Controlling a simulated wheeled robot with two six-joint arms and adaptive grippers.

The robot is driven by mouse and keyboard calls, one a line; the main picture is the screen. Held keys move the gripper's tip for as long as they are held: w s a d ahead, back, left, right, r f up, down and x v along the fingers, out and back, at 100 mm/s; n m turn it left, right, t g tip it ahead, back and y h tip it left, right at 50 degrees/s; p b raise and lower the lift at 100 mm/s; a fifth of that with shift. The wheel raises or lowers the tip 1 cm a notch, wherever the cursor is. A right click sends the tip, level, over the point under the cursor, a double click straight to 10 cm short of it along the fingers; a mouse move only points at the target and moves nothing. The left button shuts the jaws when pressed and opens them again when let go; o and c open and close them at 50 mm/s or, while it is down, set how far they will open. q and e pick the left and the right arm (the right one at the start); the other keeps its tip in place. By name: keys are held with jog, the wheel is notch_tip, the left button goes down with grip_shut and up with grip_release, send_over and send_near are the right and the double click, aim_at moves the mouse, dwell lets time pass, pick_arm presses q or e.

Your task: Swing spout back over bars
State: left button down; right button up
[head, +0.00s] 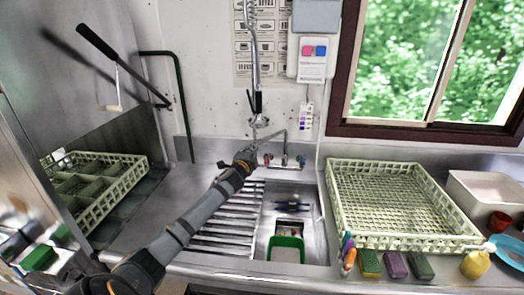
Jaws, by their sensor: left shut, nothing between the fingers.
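The thin metal spout (268,139) rises from the wall tap and reaches left toward my gripper, over the back end of the bars. The metal bars (226,220) lie as a slatted rack over the left part of the sink. My left gripper (243,157) is shut and empty at the spout's outer end. I cannot tell whether it touches the spout; the gripper hides part of the tip. The tap has a red and a blue handle (301,160). My right gripper is not in view.
The sink basin (309,222) right of the bars holds a green-rimmed tub (286,241) and a dark tool. A spray head (259,120) hangs above the spout. A pale green crate (343,205) stands right; sponges line the front edge. Another crate (126,173) sits left.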

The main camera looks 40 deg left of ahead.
aim_at(244, 148)
pick_arm(q)
jog(key=a, duration=0.2)
jog(key=shift+s+a+r, duration=0.15)
jog(key=shift+s+a, duration=0.05)
jog(key=shift+a, duration=0.1)
jog(key=shift+w+a+r, duration=0.1)
jog(key=shift+a+r, duration=0.05)
jog(key=shift+a, duration=0.5)
jog(key=shift+a+r, duration=0.1)
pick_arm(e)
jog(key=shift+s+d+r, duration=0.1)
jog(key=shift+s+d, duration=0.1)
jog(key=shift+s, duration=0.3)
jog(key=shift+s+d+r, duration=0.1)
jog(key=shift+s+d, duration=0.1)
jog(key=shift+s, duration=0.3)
pick_arm(q)
jog(key=shift+p, duration=0.3)
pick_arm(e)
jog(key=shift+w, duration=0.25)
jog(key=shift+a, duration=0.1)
